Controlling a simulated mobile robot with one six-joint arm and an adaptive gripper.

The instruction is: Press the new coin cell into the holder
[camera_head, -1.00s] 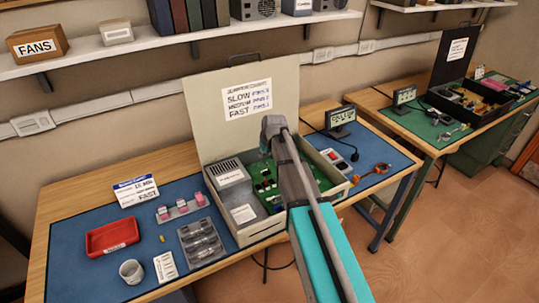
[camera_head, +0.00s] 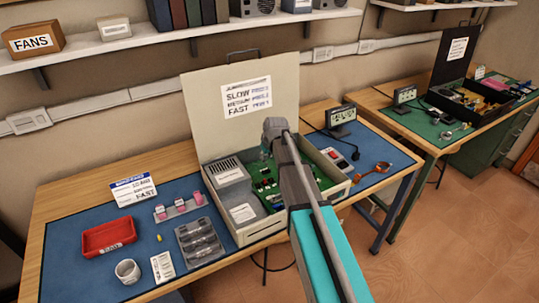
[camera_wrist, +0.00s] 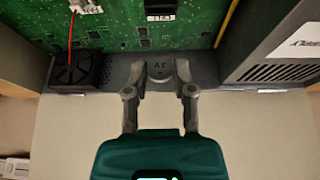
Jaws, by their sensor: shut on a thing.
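My gripper (camera_wrist: 160,76) is shut on a small grey rounded thing (camera_wrist: 158,68), apparently the coin cell, between its fingertips in the wrist view. It is at the edge of the green circuit board (camera_wrist: 115,22), inside the open case (camera_head: 262,229). In the head view my arm hides part of the case, and the fingertips are hard to make out. A black part with a white label (camera_wrist: 160,15) is on the board, ahead of the fingertips. I cannot tell whether it is the coin cell holder.
A black fan (camera_wrist: 75,72) with a red wire lies left of my gripper. A grey vented box (camera_wrist: 285,48) stands at right. The case's raised lid (camera_head: 205,100) is behind. A red tray (camera_head: 109,237), cup (camera_head: 127,271) and grey compartment tray (camera_head: 200,243) are on the blue mat at left.

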